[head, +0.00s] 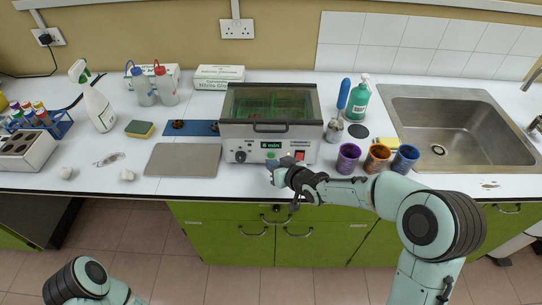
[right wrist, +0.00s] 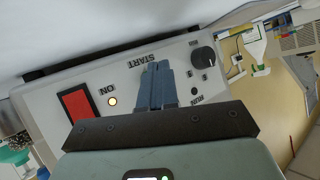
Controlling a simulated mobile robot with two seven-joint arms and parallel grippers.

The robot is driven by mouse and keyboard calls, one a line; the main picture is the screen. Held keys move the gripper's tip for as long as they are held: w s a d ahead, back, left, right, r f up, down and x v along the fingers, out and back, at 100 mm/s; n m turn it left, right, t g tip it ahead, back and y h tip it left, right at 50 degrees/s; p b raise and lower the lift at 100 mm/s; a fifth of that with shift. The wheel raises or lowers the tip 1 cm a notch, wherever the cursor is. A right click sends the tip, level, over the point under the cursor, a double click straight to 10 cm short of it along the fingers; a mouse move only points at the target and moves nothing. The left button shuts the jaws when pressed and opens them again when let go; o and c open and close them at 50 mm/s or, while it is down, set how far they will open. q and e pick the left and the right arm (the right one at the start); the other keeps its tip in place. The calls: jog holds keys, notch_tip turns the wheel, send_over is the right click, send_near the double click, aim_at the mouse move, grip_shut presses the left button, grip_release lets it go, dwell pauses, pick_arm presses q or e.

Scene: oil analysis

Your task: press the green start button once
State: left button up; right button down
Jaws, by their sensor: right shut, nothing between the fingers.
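My right gripper (head: 272,171) is shut and empty in front of the panel. Its closed fingers (right wrist: 158,80) point at the panel by START; I cannot tell whether they touch. My left gripper is out of view.
A red switch (right wrist: 82,103) and a lit lamp (right wrist: 112,101) are on one side of my fingers, a black knob (right wrist: 204,60) on the other. Purple (head: 347,158), orange and blue cups stand right of the device. A grey mat (head: 183,160) lies left.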

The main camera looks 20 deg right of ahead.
jog(key=shift+w, duration=0.15)
jog(key=shift+w+d, duration=0.1)
jog(key=shift+w, duration=0.2)
jog(key=shift+w+d+p, duration=0.15)
jog(key=shift+w+p, duration=0.2)
jog(key=shift+p, duration=0.05)
dwell(0.7)
jog(key=shift+s+b, duration=0.45)
jog(key=shift+b, duration=0.05)
jog(key=shift+s+a, duration=0.25)
jog(key=shift+s, duration=0.15)
jog(key=shift+w, duration=0.1)
